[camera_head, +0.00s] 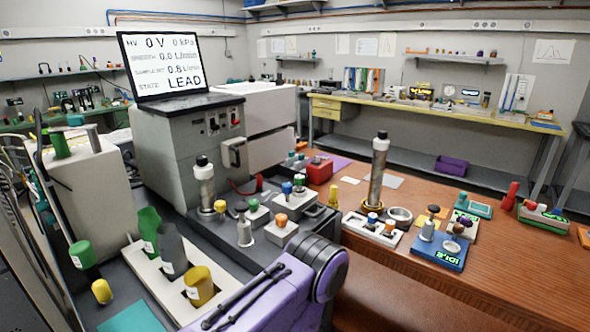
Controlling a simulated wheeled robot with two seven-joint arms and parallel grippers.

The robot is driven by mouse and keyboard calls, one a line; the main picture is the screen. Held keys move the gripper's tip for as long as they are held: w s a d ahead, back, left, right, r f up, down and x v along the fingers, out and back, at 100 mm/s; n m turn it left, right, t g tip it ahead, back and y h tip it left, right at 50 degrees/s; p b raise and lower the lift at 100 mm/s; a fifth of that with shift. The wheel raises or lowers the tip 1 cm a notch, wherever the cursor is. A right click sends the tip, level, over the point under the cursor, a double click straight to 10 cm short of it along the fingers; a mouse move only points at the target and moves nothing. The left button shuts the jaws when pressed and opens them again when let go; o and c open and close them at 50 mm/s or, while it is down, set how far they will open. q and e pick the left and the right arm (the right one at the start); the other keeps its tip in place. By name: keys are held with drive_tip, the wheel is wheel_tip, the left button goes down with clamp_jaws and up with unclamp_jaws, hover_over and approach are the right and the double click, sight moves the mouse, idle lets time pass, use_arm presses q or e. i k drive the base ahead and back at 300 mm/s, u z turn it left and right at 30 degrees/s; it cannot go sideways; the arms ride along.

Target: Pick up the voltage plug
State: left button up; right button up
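A small upright red piece (259,183) stands beside the grey instrument, with a thin red cable (241,189) curving up to its left. It looks like a plug, but it is too small to be sure that it is the voltage plug. The grey instrument (190,140) carries a screen (160,65) reading 0 V and LEAD. A purple and black link of my arm (285,290) crosses the bottom middle, well in front of the red piece. I see no fingertips of either gripper.
Metal cylinders (377,175) and (204,187) stand upright near small blocks with coloured knobs. A white tray (170,292) holds green, grey and yellow containers. A red box (319,171) sits behind. The brown table (500,265) is clear at its front right.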

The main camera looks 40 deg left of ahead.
sight(261, 182)
drive_tip(key=i, duration=1.05)
drive_tip(key=u, duration=2.1)
